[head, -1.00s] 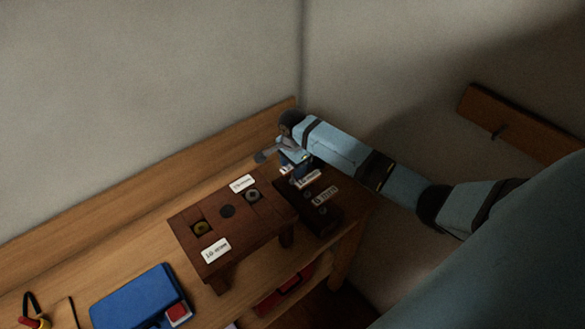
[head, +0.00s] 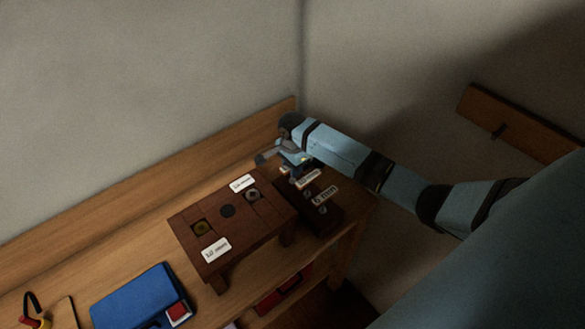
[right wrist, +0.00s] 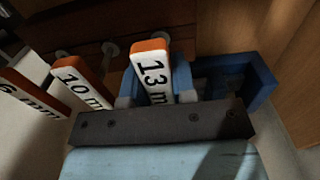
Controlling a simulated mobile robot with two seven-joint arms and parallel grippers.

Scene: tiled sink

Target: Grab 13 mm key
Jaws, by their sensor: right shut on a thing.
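The 13 mm key, a white tag with an orange end and black lettering (right wrist: 150,68), sits between the blue fingers of my right gripper (right wrist: 156,86) in the right wrist view. The gripper is shut on it. In the head view my right gripper (head: 290,163) is at the far end of the dark key rack (head: 333,218), with the key largely hidden there. The 10 mm key (right wrist: 82,82) and 6 mm key (right wrist: 30,92) stand beside it, on the left in the right wrist view. My left gripper is not in view.
A dark wooden stand (head: 223,247) with round inserts and white labels is left of the rack. A blue case (head: 135,296) lies at the front left. The wooden back board (head: 150,200) and the wall are close behind my right gripper.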

